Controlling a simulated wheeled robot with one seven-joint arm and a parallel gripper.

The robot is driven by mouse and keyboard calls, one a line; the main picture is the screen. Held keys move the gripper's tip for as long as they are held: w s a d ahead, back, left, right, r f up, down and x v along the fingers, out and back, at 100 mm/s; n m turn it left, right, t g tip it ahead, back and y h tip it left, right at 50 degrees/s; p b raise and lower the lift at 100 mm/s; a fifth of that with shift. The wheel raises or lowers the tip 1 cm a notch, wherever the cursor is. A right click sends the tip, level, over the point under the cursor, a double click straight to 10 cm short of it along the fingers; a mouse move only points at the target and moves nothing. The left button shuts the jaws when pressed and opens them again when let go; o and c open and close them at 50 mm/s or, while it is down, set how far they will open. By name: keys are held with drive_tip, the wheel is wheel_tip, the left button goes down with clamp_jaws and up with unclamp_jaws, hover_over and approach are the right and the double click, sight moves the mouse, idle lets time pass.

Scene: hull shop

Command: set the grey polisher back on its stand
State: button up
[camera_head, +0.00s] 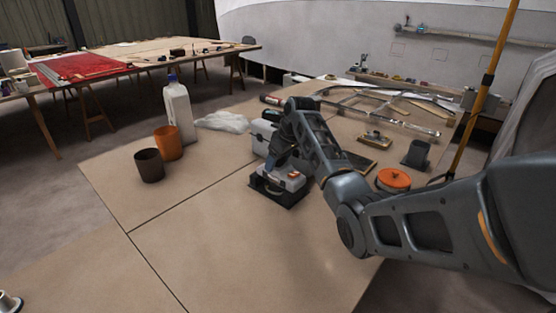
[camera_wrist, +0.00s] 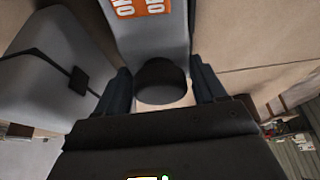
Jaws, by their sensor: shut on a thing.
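The grey polisher (camera_head: 291,183) has an orange label and is at the middle of the bench in the head view. In the wrist view its grey body (camera_wrist: 155,38) with orange-and-white lettering fills the top middle, and a round black part of it lies between the fingers. My gripper (camera_wrist: 163,88) is shut on the polisher from above; in the head view its end is partly hidden by my arm. The black stand (camera_head: 289,204) shows directly under the polisher. I cannot tell whether the polisher rests fully on it.
A grey case (camera_head: 261,138) stands just behind the polisher; it looms left in the wrist view (camera_wrist: 50,62). An orange cup (camera_head: 167,143), dark cup (camera_head: 149,165) and white bottle (camera_head: 178,108) stand left. An orange disc (camera_head: 394,179) lies right, near my arm. The bench front is clear.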

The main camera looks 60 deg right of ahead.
drive_tip(key=o, duration=1.1)
drive_tip(key=shift+f, duration=0.1)
drive_tip(key=p+v, duration=0.6)
drive_tip(key=v, duration=0.5)
drive_tip(key=shift+s, duration=0.15)
idle(0.5)
